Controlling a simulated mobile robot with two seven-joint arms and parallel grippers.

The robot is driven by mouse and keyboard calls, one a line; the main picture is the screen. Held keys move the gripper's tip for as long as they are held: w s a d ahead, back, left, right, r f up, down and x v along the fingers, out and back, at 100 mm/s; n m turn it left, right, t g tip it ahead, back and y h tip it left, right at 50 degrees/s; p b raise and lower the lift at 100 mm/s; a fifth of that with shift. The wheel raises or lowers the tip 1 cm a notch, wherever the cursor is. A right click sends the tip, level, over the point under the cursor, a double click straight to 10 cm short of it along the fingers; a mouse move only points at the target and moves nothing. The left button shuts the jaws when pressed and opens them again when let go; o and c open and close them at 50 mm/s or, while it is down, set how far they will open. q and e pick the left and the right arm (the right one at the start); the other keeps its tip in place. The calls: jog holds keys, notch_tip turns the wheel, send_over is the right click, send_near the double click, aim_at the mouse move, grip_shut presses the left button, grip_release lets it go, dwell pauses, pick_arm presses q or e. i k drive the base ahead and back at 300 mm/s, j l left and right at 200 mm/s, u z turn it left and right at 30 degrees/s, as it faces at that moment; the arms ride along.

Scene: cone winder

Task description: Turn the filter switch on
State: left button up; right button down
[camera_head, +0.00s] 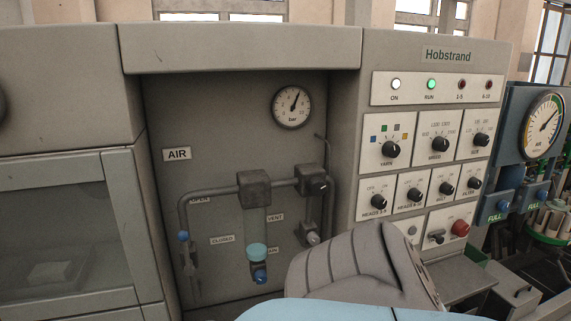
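The filter switch (474,183) is a small black rotary knob at the right end of the lower knob row on the grey control panel. The label FILTER is under it. Its pointer and position marks are too small to read surely. A grey ribbed part and a light blue part of my own body fill the bottom middle, in front of the panel's lower left corner. They stand apart from the filter switch in the picture. I see no gripper fingers, and nothing touches the switch.
Beside the switch are the belt knob (446,188) and heads knobs; the size knob (481,139) is above. Below are a red button (460,228) and a black switch (436,238). The green RUN lamp (431,84) is lit. Air pipes (222,190) are left; a blue gauge unit (543,125) is right.

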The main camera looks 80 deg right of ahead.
aim_at(473, 183)
jog(key=z, duration=3.7)
